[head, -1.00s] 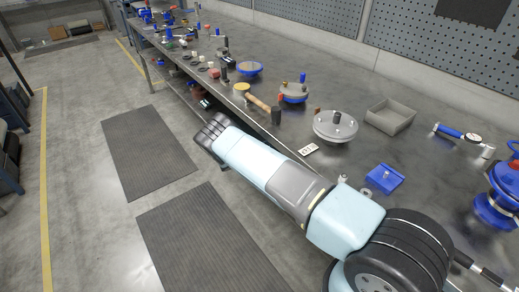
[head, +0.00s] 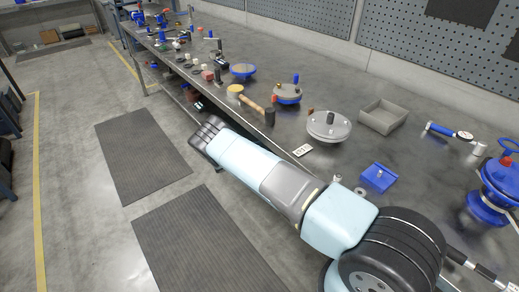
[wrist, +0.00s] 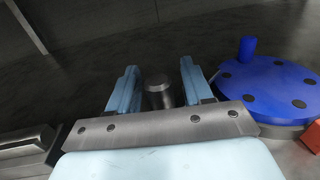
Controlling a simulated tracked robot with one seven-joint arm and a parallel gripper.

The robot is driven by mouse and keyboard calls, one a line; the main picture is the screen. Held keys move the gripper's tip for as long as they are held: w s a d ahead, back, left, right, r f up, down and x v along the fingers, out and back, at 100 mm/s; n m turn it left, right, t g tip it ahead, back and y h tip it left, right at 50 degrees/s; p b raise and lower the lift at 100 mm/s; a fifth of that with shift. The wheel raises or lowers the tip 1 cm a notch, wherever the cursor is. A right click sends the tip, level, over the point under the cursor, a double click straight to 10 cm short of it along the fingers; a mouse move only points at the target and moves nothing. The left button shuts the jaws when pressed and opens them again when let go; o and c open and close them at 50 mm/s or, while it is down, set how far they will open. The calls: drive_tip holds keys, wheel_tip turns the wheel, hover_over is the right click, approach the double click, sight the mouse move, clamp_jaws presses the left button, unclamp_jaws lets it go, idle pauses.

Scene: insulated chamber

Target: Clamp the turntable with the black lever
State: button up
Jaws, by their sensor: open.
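In the head view, a round grey turntable (head: 318,131) with a short upright black lever (head: 331,118) stands on the bench, beyond my arm. My gripper (wrist: 157,88) shows only in the wrist view, with its two light-blue fingers apart. A dark cylindrical post (wrist: 159,94) shows between the fingers; I cannot tell whether it is the black lever or touches a finger. A blue disc (wrist: 262,90) with dark round spots and an upright blue post is to the right of the gripper. The gripper end is hidden in the head view.
The bench holds a wooden-handled mallet (head: 251,104), a blue-based turntable (head: 287,95), a blue disc (head: 243,71), a grey tray (head: 383,116), a blue block (head: 379,178) and a white label (head: 302,150). A red object (wrist: 311,138) lies at the wrist view's right edge.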

drive_tip(key=v, duration=1.3)
drive_tip(key=shift+s+a, duration=0.15)
drive_tip(key=shift+a, duration=0.2)
